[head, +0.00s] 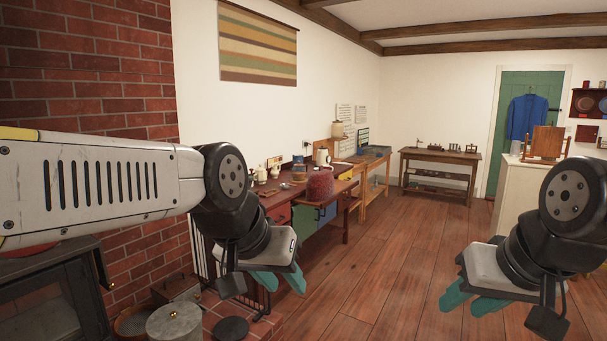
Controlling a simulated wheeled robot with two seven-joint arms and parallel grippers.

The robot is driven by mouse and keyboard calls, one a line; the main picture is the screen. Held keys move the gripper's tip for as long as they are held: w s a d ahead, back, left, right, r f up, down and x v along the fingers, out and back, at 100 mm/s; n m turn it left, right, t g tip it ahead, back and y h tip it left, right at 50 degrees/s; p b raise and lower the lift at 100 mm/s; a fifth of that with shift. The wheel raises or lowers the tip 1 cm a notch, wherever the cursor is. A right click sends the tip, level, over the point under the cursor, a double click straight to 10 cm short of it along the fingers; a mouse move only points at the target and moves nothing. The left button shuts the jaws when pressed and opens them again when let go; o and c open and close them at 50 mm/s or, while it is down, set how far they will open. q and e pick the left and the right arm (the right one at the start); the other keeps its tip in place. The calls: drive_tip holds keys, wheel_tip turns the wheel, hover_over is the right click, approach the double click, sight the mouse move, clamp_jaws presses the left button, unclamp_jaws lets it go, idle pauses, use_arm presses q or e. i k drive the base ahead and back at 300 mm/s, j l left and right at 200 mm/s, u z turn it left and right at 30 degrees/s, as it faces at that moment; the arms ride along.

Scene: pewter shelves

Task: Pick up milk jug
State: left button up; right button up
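Smaller pale vessels (262,175) stand at the counter's near end. They are too small to tell which is the milk jug. My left gripper (281,284) is in front of and below the counter, with its teal fingers apart and nothing between them. My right gripper (469,302) hangs over the floor at the right, fingers apart and empty. Both grippers are well away from the vessels.
A stove (45,305) and a lidded grey pot (174,325) are at lower left. A wooden table (440,158) stands at the back. The wooden floor (385,255) is clear in the middle.

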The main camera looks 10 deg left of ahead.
sight(274, 173)
drive_tip(key=i+l+u, duration=0.15)
drive_tip(key=i+u, duration=0.15)
drive_tip(key=i+l+u, duration=0.3)
drive_tip(key=i, duration=0.2)
drive_tip(key=i+l+u, duration=0.15)
drive_tip(key=i+l, duration=0.9)
drive_tip(key=i+l+u, duration=0.15)
drive_tip(key=i+l, duration=1.05)
drive_tip(key=i+l+u, duration=0.15)
drive_tip(key=i+l, duration=0.2)
drive_tip(key=i+l+u, duration=0.1)
drive_tip(key=i+l, duration=0.2)
drive_tip(key=l, duration=0.15)
drive_tip(key=i+l+u, duration=0.15)
drive_tip(key=l, duration=0.25)
drive_tip(key=i+l+u, duration=0.1)
drive_tip(key=i+l, duration=0.3)
drive_tip(key=i+l+u, duration=0.1)
drive_tip(key=i+l, duration=0.15)
drive_tip(key=i+l+u, duration=0.1)
drive_tip(key=i+l, duration=0.15)
drive_tip(key=l, duration=0.15)
drive_tip(key=i+l+u, duration=0.2)
drive_tip(key=i+l, duration=0.2)
drive_tip(key=l, duration=0.3)
drive_tip(key=i+l+u, duration=0.1)
drive_tip(key=l, duration=0.25)
drive_tip(key=i, duration=0.25)
